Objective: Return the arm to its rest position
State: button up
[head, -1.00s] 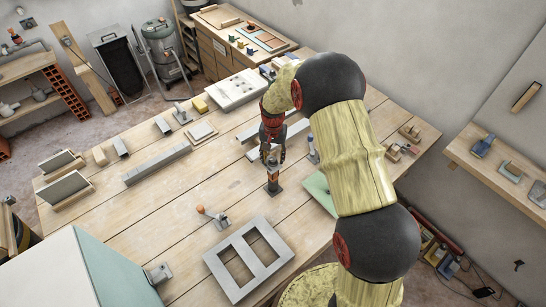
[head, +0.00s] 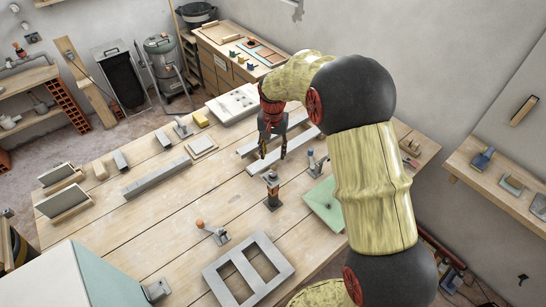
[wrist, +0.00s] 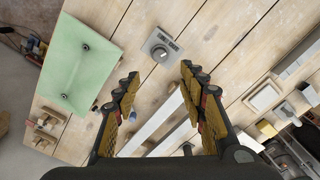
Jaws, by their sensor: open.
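My gripper (head: 272,153) hangs over the middle of the workbench (head: 150,225), fingers pointing down. Its fingers stand apart with nothing between them, as the wrist view also shows (wrist: 160,75). A dark upright post with an orange band (head: 271,190) stands on the bench just in front of the gripper in the head view, apart from it. In the wrist view a grey square fitting with a round knob (wrist: 162,48) lies beyond the fingertips. My arm is raised and bent, and it covers part of the bench's right side.
A grey two-opening frame (head: 248,268) and an orange-knobbed lever (head: 212,231) lie at the front. Bare boards lie left of the post.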

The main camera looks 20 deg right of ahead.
dwell(0.8)
jog(key=s+r+n+t+b, duration=0.2)
jog(key=s+b, duration=0.7)
jog(key=s, duration=0.7)
jog(key=s+r+n+t+b, duration=0.2)
jog(key=s+b, duration=0.7)
jog(key=s, duration=0.7)
jog(key=shift+s+r+n+t, duration=0.25)
jog(key=shift+n+t, duration=0.55)
